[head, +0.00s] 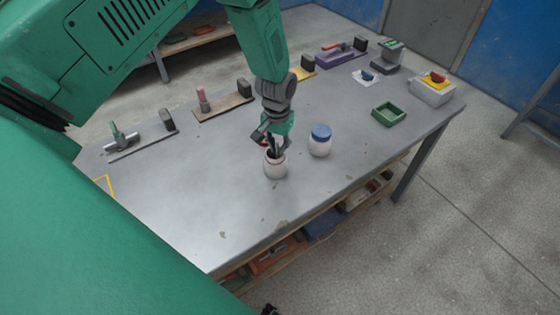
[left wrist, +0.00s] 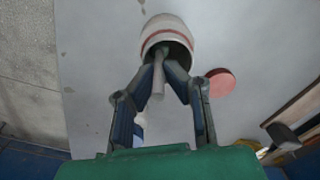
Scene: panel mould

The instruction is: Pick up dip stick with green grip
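A white pot with a reddish band (head: 275,167) stands open near the middle of the table; it also shows in the left wrist view (left wrist: 166,32). A thin grey stick (left wrist: 158,78) stands out of its mouth. My right gripper is not in view.
A blue-lidded jar (head: 320,141) stands close to the right of the pot. A green tray (head: 389,114) is farther right. Tools on boards, one with a green handle (head: 117,133), line the far edge. The table's front left is clear.

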